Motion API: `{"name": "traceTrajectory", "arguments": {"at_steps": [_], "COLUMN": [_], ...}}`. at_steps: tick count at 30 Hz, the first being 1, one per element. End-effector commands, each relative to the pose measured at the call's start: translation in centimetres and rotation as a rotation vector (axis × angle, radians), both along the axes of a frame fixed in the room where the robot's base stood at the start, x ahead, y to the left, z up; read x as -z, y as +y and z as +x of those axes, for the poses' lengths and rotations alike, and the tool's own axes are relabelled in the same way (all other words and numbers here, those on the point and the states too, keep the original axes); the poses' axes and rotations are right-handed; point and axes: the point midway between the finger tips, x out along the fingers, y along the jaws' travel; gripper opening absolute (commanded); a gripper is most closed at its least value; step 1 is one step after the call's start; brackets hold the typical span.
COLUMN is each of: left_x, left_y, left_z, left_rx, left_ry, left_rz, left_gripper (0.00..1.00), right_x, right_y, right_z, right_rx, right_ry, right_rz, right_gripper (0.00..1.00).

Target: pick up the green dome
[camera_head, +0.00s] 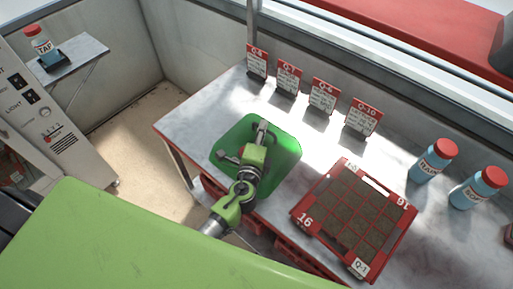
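The gripper and wrist hide the dome's middle and near-left part. I cannot tell whether the fingers touch it. My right gripper is not in view.
The red seed tray (297,213) with soil-filled cells lies right of the dome. Several red-and-white sign cards, including the Q-16 card (363,117), stand along the back. Two blue bottles with red caps (432,163) (479,188) stand at the right.

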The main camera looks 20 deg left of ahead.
Motion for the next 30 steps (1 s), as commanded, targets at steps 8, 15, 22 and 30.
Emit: {"name": "traceTrajectory", "arguments": {"at_steps": [8, 15, 22, 30], "left_x": [0.2, 0.2, 0.2, -1.4], "left_y": [0.2, 0.2, 0.2, 0.2], "left_z": [1.1, 1.1, 1.1, 1.1], "left_rx": [0.000, -0.001, -0.001, -0.001], "left_ry": [0.001, 0.001, 0.000, -0.001], "left_rz": [0.000, 0.000, 0.000, -0.003], "left_gripper": [0.16, 0.00, 0.00, 0.00], "right_x": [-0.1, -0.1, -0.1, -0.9], "right_y": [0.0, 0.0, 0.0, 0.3], "right_z": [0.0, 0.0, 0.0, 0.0], "right_rx": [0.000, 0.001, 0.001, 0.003], "right_ry": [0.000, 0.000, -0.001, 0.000], "right_rz": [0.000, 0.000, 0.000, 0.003], "right_gripper": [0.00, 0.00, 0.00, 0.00]}}
